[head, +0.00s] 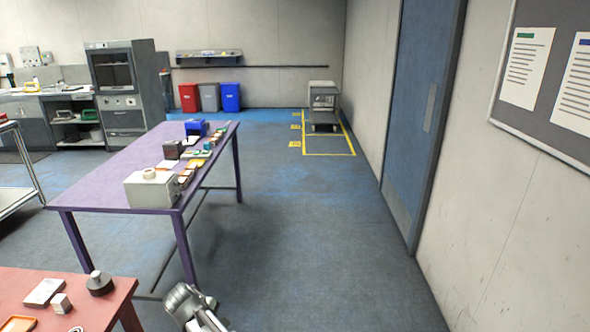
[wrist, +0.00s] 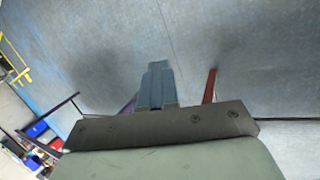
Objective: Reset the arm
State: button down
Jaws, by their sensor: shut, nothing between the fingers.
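My gripper shows in the wrist view (wrist: 157,72), its two fingers together with no gap and nothing between them. It hangs over open blue-grey floor and touches nothing that I can see. In the head view part of my arm shows at the bottom edge, beside the red table; the fingertips cannot be made out there.
A purple table (head: 100,195) with a grey box (head: 150,190) and several small items stands at centre left. A red table (head: 105,312) is at the lower left. A blue door (head: 420,120) is on the right wall. The middle floor (head: 320,240) is clear.

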jog(key=s+d+f+m+g+y, duration=0.1)
jog(key=d+f+m, duration=0.35)
jog(key=d, duration=0.95)
jog(key=s+d+f+m+g+y, duration=0.1)
jog(key=d+f+m+g, duration=0.15)
jog(key=d+m, duration=0.75)
jog(key=s+d+f+m+g+y, duration=0.15)
jog(key=d+f, duration=0.25)
jog(key=d, duration=1.3)
jog(key=s+f+g, duration=0.3)
jog(key=s+f, duration=0.7)
jog(key=s, duration=0.5)
jog(key=s+f+g, duration=0.2)
jog(key=s+f, duration=0.8)
jog(key=s, duration=0.5)
jog(key=shift+d+f+g+h, duration=0.3)
jog(key=shift+f+g+h, duration=0.1)
jog(key=shift+h, duration=0.05)
